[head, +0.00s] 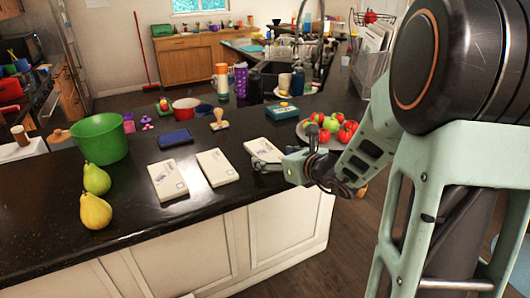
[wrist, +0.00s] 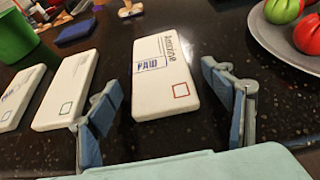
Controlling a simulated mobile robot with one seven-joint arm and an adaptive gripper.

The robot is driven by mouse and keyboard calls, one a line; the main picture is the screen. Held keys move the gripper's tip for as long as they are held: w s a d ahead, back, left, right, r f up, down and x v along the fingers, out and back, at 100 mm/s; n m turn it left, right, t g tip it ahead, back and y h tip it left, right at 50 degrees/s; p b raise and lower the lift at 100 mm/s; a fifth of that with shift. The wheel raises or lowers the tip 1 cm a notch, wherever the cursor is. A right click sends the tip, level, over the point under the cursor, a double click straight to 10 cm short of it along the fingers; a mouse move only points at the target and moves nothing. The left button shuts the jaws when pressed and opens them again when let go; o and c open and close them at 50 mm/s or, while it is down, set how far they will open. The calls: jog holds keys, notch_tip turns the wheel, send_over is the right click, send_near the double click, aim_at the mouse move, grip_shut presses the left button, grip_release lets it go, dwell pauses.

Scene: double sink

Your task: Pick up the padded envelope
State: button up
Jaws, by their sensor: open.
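Three similar white padded envelopes with printed markings lie flat on the black counter: a left one (head: 168,181), a middle one (head: 217,167) and a right one (head: 262,149). I cannot tell them apart by type. In the wrist view the right envelope (wrist: 163,65) lies ahead, between the lines of my two fingers, with a blue stamp and a red square on it. The middle envelope (wrist: 68,92) is left of the left finger, and the left envelope (wrist: 18,95) is beyond it. My gripper (head: 260,165) is open and empty at the near end of the right envelope.
A plate (head: 302,131) of red and green fruit stands right of the right envelope. A dark blue item (head: 175,138), a wooden stamp (head: 219,120), a green bucket (head: 100,138) and two pears (head: 96,211) stand to the left. The counter's front edge is close to my gripper.

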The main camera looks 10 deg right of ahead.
jog(key=shift+w+a+f, duration=0.15)
jog(key=shift+w, duration=0.2)
jog(key=c, duration=1.2)
